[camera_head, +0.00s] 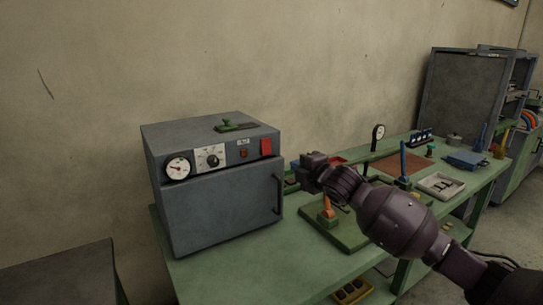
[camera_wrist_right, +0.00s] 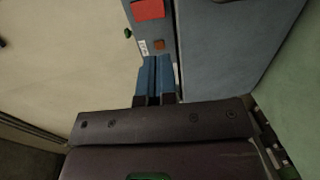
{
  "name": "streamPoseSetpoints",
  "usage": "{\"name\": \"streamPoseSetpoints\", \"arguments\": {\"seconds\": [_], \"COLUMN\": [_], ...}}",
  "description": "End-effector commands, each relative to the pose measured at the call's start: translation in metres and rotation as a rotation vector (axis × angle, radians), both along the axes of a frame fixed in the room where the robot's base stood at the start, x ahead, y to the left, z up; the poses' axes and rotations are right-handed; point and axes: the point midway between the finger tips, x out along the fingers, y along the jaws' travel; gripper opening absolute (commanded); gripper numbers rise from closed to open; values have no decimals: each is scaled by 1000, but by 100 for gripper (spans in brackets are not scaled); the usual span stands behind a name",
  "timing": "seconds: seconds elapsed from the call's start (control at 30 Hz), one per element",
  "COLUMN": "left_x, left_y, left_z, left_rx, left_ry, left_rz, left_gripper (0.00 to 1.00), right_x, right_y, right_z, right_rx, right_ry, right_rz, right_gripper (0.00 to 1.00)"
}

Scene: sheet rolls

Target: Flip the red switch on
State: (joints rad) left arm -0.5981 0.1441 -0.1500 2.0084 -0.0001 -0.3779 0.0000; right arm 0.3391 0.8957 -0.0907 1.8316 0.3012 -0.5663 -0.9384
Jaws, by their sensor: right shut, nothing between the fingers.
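A grey-blue oven-like box (camera_head: 225,205) stands on the green bench. Its front panel has a small reddish switch (camera_head: 243,153) under a white label, and a larger red plate (camera_head: 266,146) to its right. In the right wrist view the small switch (camera_wrist_right: 159,44) shows just beyond the fingertips, with the red plate (camera_wrist_right: 148,9) above it. I cannot tell the switch's position. My right gripper (camera_head: 297,165) is shut and empty, right of the box and apart from the panel; its blue fingers (camera_wrist_right: 156,72) lie together. My left gripper is out of view.
The panel also carries a gauge (camera_head: 177,167) and a dial (camera_head: 210,158). A green tool (camera_head: 235,126) lies on top of the box. The door handle (camera_head: 278,195) sticks out. Several tools and a white tray (camera_head: 440,186) crowd the green bench (camera_head: 240,275) to the right.

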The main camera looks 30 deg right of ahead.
Motion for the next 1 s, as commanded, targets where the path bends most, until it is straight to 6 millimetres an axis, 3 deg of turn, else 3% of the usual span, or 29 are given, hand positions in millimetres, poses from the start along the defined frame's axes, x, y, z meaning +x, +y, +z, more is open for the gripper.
{"name": "streamPoseSetpoints", "arguments": {"seconds": [0.33, 1.0], "left_x": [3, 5], "left_y": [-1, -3], "left_z": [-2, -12], "left_rx": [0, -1], "left_ry": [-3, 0], "left_rz": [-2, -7], "left_gripper": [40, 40], "right_x": [15, 116], "right_y": [0, 5], "right_z": [-2, -17], "right_rx": [2, 4], "right_ry": [-1, 2], "right_rz": [0, 0], "right_gripper": [0, 0]}}
